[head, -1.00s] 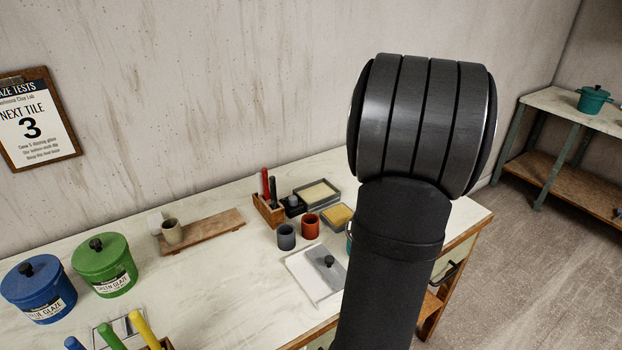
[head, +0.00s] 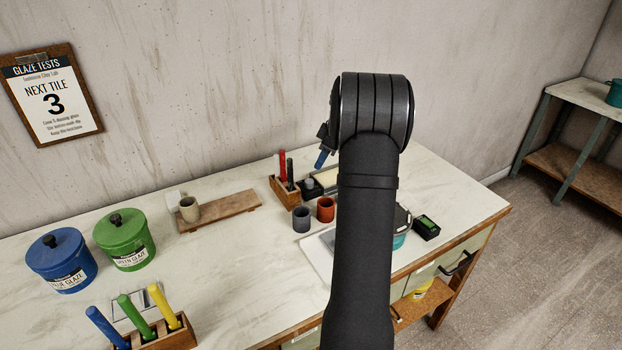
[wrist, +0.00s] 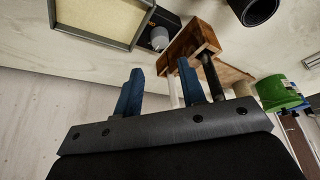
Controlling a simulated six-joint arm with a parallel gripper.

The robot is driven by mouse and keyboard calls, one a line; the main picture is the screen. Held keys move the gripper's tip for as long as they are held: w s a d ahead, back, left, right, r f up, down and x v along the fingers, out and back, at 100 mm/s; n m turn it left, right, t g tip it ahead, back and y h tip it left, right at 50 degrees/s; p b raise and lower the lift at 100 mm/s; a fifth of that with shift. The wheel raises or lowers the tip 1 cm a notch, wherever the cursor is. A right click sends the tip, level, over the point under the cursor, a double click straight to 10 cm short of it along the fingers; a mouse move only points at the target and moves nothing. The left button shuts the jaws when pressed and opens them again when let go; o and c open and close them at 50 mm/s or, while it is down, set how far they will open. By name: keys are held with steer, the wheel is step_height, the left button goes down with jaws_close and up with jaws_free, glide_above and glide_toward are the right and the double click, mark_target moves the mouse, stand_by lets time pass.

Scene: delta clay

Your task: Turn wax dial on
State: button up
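A small light-grey knob (head: 309,183) sits on a black base (head: 313,194) beside a cream-filled tray (head: 327,176); it looks like the wax dial. In the wrist view the knob (wrist: 159,38) stands beside the tray (wrist: 60,22), above and beyond my fingertips. My gripper (wrist: 160,70) is open, its two blue fingers apart with nothing held between them. In the head view only a blue fingertip of my gripper (head: 321,158) shows left of my arm, above the knob. My arm hides part of the tray. The knob's setting cannot be read.
A wooden holder (head: 288,196) with red and black handles stands close left of the knob. Grey (head: 302,219) and red (head: 326,210) cups stand in front. A black box with a green display (head: 426,226) sits right.

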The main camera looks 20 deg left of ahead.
mark_target(310, 181)
steer(key=x, duration=0.9)
steer(key=shift+f, duration=0.25)
steer(key=c, duration=0.7)
